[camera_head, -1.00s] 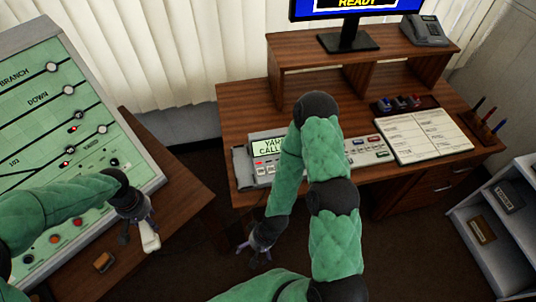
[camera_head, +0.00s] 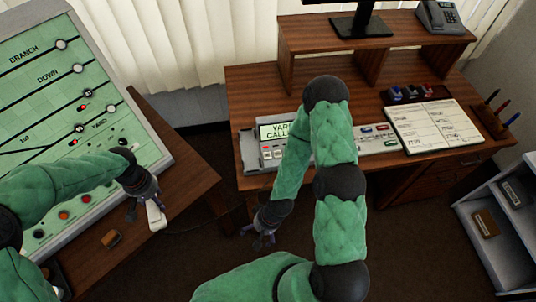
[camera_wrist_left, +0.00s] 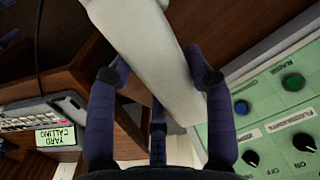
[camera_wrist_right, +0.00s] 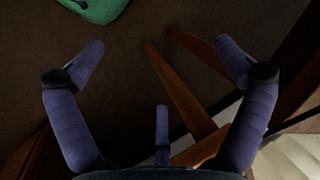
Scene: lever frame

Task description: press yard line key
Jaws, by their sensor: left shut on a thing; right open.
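The phone unit (camera_head: 250,152) lies along the front of the right desk. Its display (camera_head: 272,130) reads "YARD CALLING", partly behind my right forearm, and also shows in the left wrist view (camera_wrist_left: 58,135). Small keys (camera_head: 272,153) sit below the display, one showing red; their labels are too small to read. My right gripper (camera_head: 262,232) is open and empty, low in front of the desk edge, apart from the keys. My left gripper (camera_head: 143,205) is shut on a white handle (camera_head: 155,216) by the panel desk; it fills the upper middle of the left wrist view (camera_wrist_left: 150,55).
A green track panel (camera_head: 60,100) stands at the left. A grey shelf unit (camera_head: 500,235) stands at right. Open floor lies between the desks.

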